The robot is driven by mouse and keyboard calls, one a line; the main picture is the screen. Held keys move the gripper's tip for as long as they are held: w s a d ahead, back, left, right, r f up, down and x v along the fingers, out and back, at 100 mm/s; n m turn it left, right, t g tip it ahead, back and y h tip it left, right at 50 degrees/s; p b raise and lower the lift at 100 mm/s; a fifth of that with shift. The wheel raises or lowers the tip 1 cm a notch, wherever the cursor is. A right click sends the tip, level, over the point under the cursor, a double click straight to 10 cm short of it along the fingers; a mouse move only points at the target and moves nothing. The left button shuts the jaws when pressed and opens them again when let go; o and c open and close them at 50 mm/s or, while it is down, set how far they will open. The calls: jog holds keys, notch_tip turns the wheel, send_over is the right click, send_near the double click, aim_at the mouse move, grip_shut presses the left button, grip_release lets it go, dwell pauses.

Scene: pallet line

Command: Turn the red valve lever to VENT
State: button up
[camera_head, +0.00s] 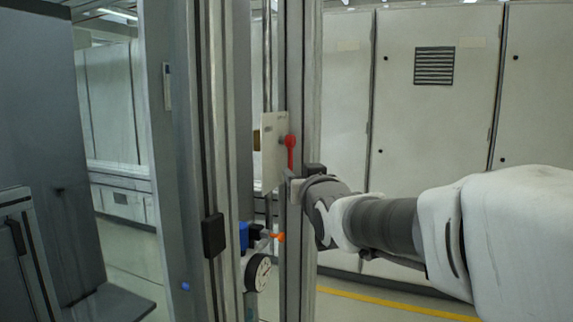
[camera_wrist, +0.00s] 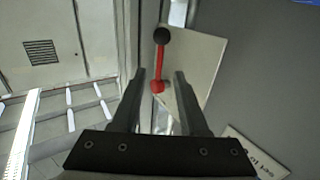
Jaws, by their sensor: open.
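The red valve lever (camera_head: 290,153) is mounted at a pale plate (camera_head: 271,165) on a metal post. In the head view it hangs down from its round red hub towards my gripper (camera_head: 292,187). In the wrist view the lever (camera_wrist: 160,62) runs from its red hub up to a black knob (camera_wrist: 162,36). My gripper (camera_wrist: 160,74) is open there, with one finger on each side of the lever near its hub. I cannot tell whether either finger touches it. No VENT marking is readable. The lever's lower end is unclear in the head view.
A round gauge (camera_head: 258,273), an orange part (camera_head: 279,237) and a blue part (camera_head: 244,236) sit low by the posts. A white label (camera_wrist: 254,152) is partly cut off in the wrist view. Grey cabinets (camera_head: 435,110) stand behind, beyond a yellow floor line (camera_head: 400,306).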

aim_at(291, 165)
jog(key=w, duration=0.2)
jog(key=w+a, duration=0.1)
jog(key=w, duration=0.2)
jog(key=w+p, duration=0.1)
jog(key=w, duration=0.2)
jog(key=shift+w+a, duration=0.2)
jog(key=shift+a, duration=0.15)
